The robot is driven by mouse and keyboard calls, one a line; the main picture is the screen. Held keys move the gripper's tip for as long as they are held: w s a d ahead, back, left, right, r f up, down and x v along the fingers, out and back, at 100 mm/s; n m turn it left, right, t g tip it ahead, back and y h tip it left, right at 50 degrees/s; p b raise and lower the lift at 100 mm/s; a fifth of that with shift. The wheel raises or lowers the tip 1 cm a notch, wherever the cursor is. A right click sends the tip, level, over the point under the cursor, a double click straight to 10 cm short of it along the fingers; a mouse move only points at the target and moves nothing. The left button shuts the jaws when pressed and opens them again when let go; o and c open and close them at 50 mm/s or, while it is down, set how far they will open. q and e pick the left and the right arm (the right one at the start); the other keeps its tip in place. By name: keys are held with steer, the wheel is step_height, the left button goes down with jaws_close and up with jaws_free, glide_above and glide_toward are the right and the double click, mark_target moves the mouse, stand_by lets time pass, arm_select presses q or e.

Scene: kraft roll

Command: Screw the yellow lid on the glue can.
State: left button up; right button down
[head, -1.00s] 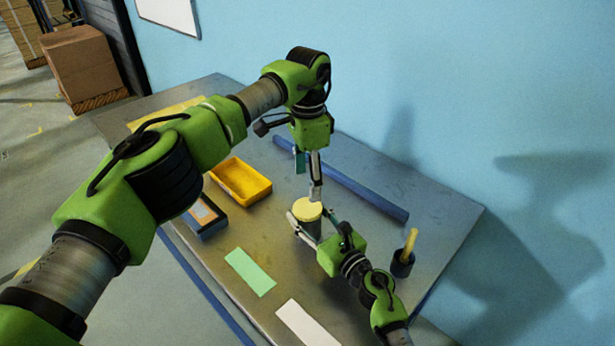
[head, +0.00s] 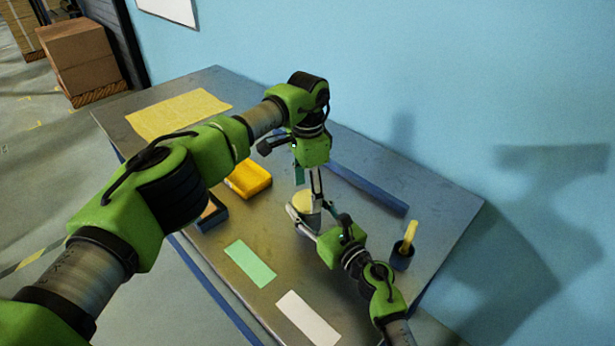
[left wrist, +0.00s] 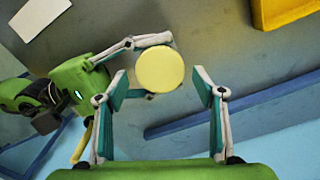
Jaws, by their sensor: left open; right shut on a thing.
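The round yellow lid (head: 304,201) lies on top of the grey glue can (head: 311,220); I cannot tell how tightly it is seated. My right gripper (head: 305,222) is shut around the can's side and holds it upright at the table. My left gripper (head: 317,196) points down just over the lid, its fingers apart. In the left wrist view the lid (left wrist: 160,70) shows as a full disc ahead of the open left fingers (left wrist: 160,92), between them and a little beyond. The lid hides most of the can there.
A yellow bin (head: 250,178) and a blue box (head: 212,216) stand left of the can. A blue bar (head: 368,188) lies behind. A dark cup with a yellow-handled tool (head: 402,256) stands right. Green (head: 250,263) and white (head: 307,318) sheets lie in front.

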arm_select(q)
steer(key=shift+f, duration=0.85)
steer(key=shift+c, duration=0.5)
steer(key=c, duration=1.1)
steer(key=shift+o, duration=0.2)
steer(key=shift+m, duration=1.8)
steer(key=o, duration=1.2)
